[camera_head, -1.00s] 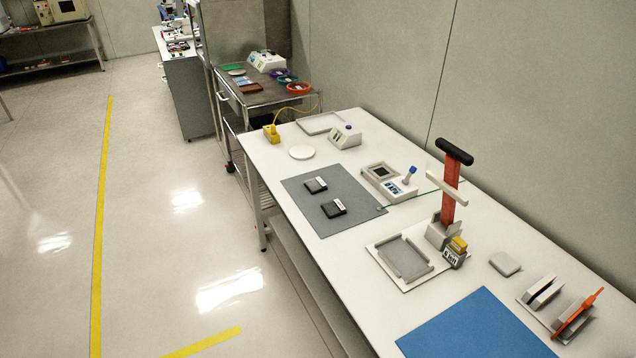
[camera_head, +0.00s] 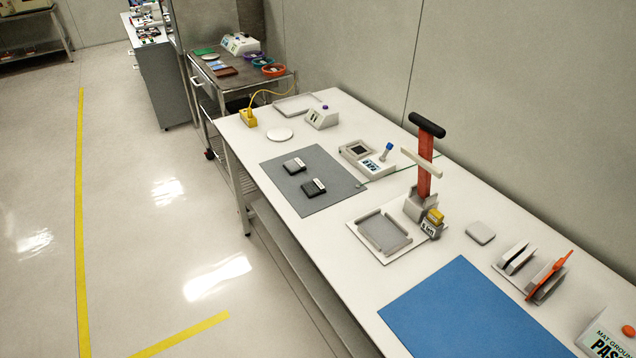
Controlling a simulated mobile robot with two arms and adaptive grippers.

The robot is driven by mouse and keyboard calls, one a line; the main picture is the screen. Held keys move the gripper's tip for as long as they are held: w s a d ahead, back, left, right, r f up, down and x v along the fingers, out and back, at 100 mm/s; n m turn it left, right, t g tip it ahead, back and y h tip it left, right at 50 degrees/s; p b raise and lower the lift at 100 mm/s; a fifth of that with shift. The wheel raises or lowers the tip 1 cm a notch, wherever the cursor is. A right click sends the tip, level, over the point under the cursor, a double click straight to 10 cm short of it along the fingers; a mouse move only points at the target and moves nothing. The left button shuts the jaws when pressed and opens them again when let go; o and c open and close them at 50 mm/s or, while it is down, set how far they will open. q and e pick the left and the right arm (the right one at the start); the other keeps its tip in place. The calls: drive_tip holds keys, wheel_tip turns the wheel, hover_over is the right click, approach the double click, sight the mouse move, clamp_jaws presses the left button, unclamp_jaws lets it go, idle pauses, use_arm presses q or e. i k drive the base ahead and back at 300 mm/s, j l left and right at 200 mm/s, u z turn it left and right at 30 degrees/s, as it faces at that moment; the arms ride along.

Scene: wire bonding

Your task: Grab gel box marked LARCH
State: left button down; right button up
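The farther box (camera_head: 294,166) is nearer the back of the mat. The nearer box (camera_head: 313,188) is a little to the right and closer to me. Their labels are too small to read, so I cannot tell which is marked LARCH. Neither of my grippers is in view.
The white table (camera_head: 343,280) also carries a white device (camera_head: 366,160), a grey tray fixture (camera_head: 384,233), an orange-red press (camera_head: 425,175), a blue mat (camera_head: 470,310), upright holders (camera_head: 540,278) and a mat-ground tester (camera_head: 608,342). Open floor (camera_head: 140,250) lies left of the table.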

sight(313, 188)
drive_tip(key=j+z, duration=0.1)
drive_tip(key=z, duration=0.45)
drive_tip(key=i+j+z, duration=0.25)
drive_tip(key=j, duration=0.2)
drive_tip(key=j+z, duration=0.25)
drive_tip(key=j, duration=0.2)
drive_tip(key=i+j+z, duration=0.15)
drive_tip(key=j+z, duration=0.15)
drive_tip(key=j, duration=0.25)
